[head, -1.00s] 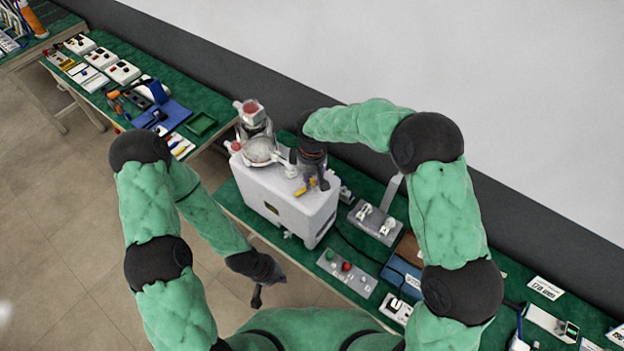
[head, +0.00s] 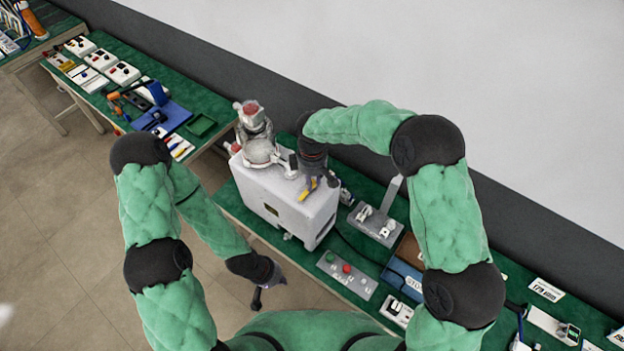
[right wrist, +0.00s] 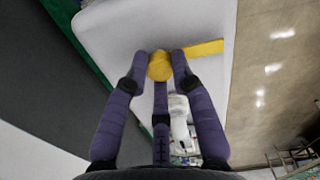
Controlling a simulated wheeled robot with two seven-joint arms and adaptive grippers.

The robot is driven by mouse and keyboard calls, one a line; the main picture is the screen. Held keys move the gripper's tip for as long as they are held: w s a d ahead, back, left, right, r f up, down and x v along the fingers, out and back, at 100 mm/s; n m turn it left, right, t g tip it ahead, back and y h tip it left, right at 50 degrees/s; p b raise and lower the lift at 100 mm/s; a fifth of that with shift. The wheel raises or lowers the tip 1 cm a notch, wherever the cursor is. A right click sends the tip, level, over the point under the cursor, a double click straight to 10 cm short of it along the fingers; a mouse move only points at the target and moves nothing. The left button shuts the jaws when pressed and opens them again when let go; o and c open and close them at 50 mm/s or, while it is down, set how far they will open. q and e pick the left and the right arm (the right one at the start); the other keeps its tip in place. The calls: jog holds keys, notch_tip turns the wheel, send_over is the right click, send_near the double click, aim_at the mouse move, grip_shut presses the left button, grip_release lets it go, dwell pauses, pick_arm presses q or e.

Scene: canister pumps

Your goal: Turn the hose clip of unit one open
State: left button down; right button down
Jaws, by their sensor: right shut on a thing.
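The white canister pump unit (head: 285,208) stands on the green bench top, with a metal and glass head at its top left. A yellow hose clip (head: 305,195) sits on its top face near the right side. In the right wrist view the clip shows a round yellow hub and a flat yellow lever (right wrist: 204,47) pointing right. My right gripper (right wrist: 160,66) is shut on the round hub, its fingers around it. In the head view it hides part of the clip. My left gripper (head: 257,298) hangs low in front of the bench, away from the unit; its fingers are unclear.
A grey box with a red and a green button (head: 346,269) lies right of the unit. A metal bracket plate (head: 375,223) and a blue box (head: 402,280) are further right. A grey wall ledge runs behind.

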jog(key=c, duration=1)
grip_release()
jog(key=shift+f, duration=0.1)
jog(key=shift+c, duration=0.2)
notch_tip(320, 180, up, 12)
